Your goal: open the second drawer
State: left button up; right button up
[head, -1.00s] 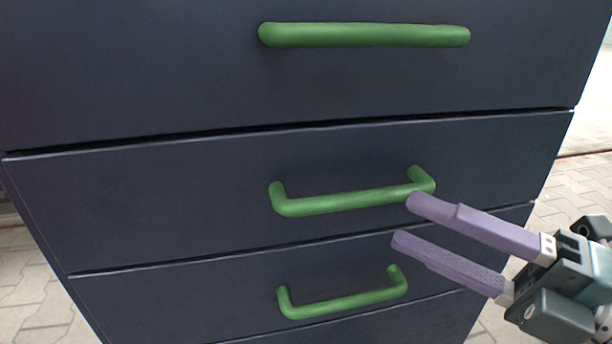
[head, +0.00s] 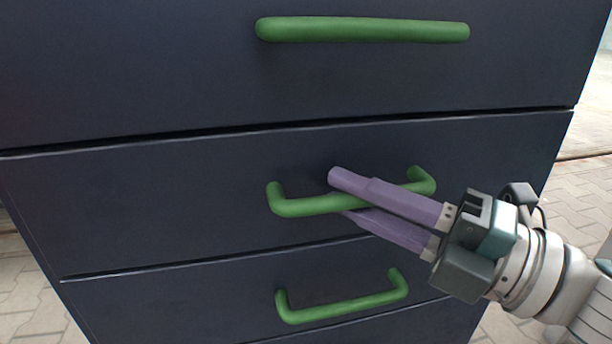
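My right gripper (head: 337,187) reaches in from the right at this handle. One purple finger crosses over the bar and the other passes under and behind it, with the bar between them. The fingers look closed on the bar. The lower fingertip is partly hidden by the handle. My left gripper is not in view.
Another green handle (head: 362,30) is on the drawer above, and a third (head: 340,308) is on the drawer below, close under my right gripper. Paved floor (head: 575,205) shows to the right of the cabinet and at lower left.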

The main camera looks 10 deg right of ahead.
grip_shut()
dwell(1.0)
